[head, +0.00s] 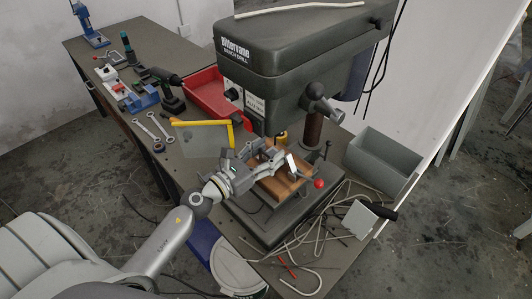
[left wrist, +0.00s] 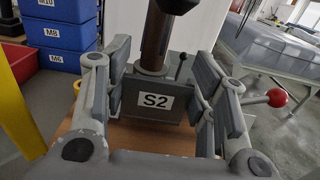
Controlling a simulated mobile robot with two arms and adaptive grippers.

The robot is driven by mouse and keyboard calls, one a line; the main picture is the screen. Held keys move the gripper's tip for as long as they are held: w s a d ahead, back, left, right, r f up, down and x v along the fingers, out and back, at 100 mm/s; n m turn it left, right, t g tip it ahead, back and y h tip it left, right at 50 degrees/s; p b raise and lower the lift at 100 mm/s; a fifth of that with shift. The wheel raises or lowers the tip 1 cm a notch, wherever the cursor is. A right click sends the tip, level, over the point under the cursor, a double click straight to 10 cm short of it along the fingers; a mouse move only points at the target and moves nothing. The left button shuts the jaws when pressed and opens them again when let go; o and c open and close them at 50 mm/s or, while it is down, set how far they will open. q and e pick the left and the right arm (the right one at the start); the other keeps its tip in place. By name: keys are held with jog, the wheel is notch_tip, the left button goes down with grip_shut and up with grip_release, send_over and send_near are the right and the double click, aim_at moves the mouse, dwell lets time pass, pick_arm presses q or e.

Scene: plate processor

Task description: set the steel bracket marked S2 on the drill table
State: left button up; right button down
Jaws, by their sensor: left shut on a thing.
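The steel bracket (left wrist: 153,102) is a grey plate with a white S2 label, facing the camera in the left wrist view. My left gripper (head: 268,161) is shut on it, with one padded finger at each side. In the head view the fingers largely hide the bracket. The drill table (head: 281,187), with a brown wooden top, lies directly beneath the gripper, under the drill head. Whether the bracket's lower edge touches the wood I cannot tell. My right gripper is in neither view.
The drill press head (head: 290,60) overhangs close above my gripper. A red-knobbed lever (head: 319,183) is right of the table. A red bin (head: 207,95) stands behind left, a grey bin (head: 384,162) at right. Loose cable (head: 318,243) lies in front.

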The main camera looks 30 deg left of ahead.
pick_arm(q)
jog(key=shift+r, duration=0.1)
dwell(0.3)
dwell(0.3)
jog(key=o, duration=1.1)
jog(key=shift+o, duration=1.1)
jog(key=shift+f, duration=0.2)
jog(key=shift+o, duration=0.2)
jog(key=shift+w+d, duration=0.15)
